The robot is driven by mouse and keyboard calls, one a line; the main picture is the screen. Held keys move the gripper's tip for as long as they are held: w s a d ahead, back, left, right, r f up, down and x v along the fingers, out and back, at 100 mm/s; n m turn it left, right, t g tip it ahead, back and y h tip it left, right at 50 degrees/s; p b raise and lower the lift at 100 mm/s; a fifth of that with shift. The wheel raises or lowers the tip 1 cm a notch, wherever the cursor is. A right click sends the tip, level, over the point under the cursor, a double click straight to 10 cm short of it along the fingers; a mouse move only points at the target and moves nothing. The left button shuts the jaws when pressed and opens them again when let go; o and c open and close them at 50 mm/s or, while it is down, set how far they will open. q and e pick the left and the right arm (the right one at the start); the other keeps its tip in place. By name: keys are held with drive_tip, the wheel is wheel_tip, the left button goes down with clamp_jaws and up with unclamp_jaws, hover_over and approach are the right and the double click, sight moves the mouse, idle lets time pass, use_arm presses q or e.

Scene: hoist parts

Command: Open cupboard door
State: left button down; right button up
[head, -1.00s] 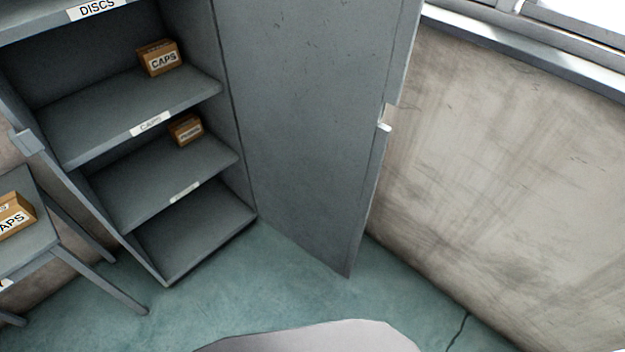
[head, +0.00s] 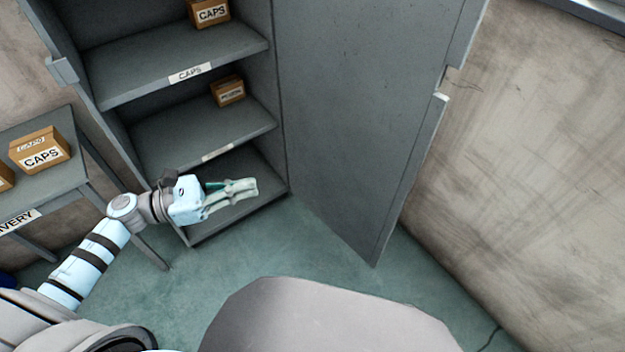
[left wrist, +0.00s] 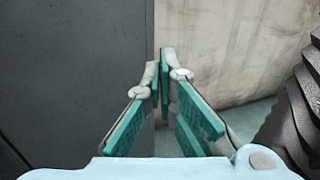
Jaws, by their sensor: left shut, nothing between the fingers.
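The grey cupboard (head: 275,90) stands open in the head view. Its door (head: 355,120) is swung wide to the right, near the wall, and the shelves show. A notch and a small light piece sit on the door's outer edge. My left gripper (head: 252,188) is shut and empty, in front of the lowest shelf in the head view, apart from the door. In the left wrist view the gripper's fingers (left wrist: 164,58) meet at the tips, with a dark grey panel (left wrist: 75,75) to their left. My right gripper is not in view.
Small caps boxes (head: 209,12) and (head: 228,91) stand on the shelves. A side table (head: 70,185) with boxes (head: 40,149) is at the left. The concrete wall (head: 530,150) is at the right. Teal floor (head: 330,262) is clear before the cupboard.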

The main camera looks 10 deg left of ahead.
use_arm(q)
drive_tip(key=p+x, duration=0.2)
drive_tip(key=x, duration=1.2)
drive_tip(key=shift+r, duration=0.2)
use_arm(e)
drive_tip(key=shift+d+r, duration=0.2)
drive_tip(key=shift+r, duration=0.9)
use_arm(q)
drive_tip(key=shift+s, duration=0.2)
